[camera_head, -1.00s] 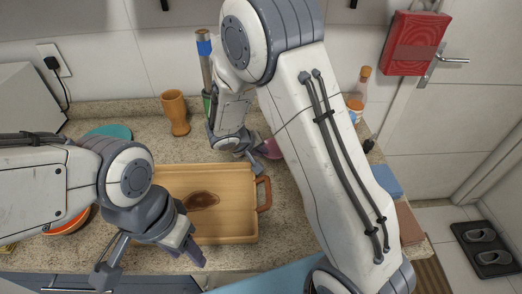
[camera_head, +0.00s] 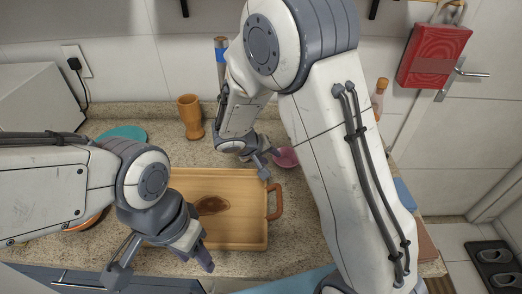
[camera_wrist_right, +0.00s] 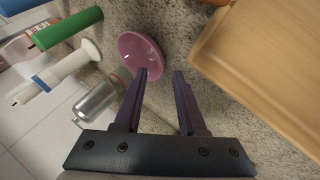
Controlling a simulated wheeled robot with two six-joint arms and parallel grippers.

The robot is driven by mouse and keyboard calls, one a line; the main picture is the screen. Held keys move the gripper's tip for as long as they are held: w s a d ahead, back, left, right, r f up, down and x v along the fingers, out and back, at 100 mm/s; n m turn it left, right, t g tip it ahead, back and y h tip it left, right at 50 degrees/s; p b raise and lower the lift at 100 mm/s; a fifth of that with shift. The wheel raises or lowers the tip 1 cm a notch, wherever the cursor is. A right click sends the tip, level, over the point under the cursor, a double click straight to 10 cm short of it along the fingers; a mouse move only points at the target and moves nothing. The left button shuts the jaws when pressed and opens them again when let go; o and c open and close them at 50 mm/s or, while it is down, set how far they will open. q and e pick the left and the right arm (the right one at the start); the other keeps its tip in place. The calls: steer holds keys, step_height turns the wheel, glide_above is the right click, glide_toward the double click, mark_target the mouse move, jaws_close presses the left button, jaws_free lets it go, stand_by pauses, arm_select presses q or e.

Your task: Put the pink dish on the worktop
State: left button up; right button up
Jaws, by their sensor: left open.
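The pink dish (camera_head: 286,157) is on the speckled worktop (camera_head: 297,225), just beyond the right end of the cutting board. In the right wrist view the dish (camera_wrist_right: 141,50) lies just past my fingertips, its hollow side showing. My left gripper (camera_head: 160,267) is open and empty at the worktop's front edge.
The wooden cutting board (camera_head: 245,190) with a dark patch fills the middle. A wooden cup (camera_head: 190,115) and a teal plate (camera_head: 128,131) stand behind it. A green cylinder (camera_wrist_right: 68,28) and a clear glass (camera_wrist_right: 97,102) are near the dish.

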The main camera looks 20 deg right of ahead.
steer(key=v, duration=0.9)
steer(key=s+a+r+n+g+y, duration=0.1)
steer(key=s+a+n+g+y, duration=0.1)
steer(key=s, duration=1)
steer(key=s+a+r+n+g+y, duration=0.1)
steer(key=s+a+n+y, duration=0.3)
steer(key=s, duration=0.8)
steer(key=shift+s+a+n+g+y, duration=0.4)
steer(key=shift+a+g+y, duration=0.3)
steer(key=shift+a+g, duration=0.1)
